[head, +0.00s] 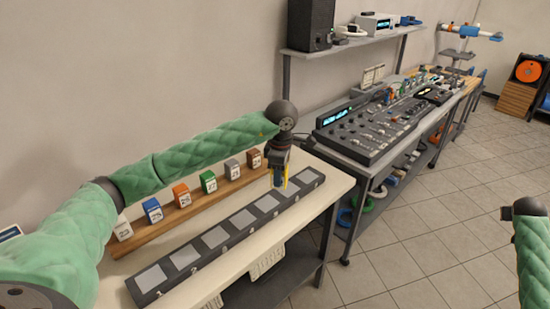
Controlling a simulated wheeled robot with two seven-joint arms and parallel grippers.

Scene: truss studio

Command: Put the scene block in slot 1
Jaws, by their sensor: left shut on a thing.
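My left gripper (278,182) points down over the far right part of a long dark slot strip (238,218). It is shut on a small block that shows as a yellow sliver (286,180) between the fingers and is mostly hidden. Whether the block touches the strip I cannot tell. The strip has a row of pale square slots; the near left one (150,278) is clear and empty. The slot numbers are too small to read.
A wooden rack (150,235) behind the strip holds several blocks: white (122,229), blue (152,210), orange (181,195), green (208,181), grey (232,168) and brown (254,158). A mixing console (375,128) stands on a bench to the right. Tiled floor (420,235) is open.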

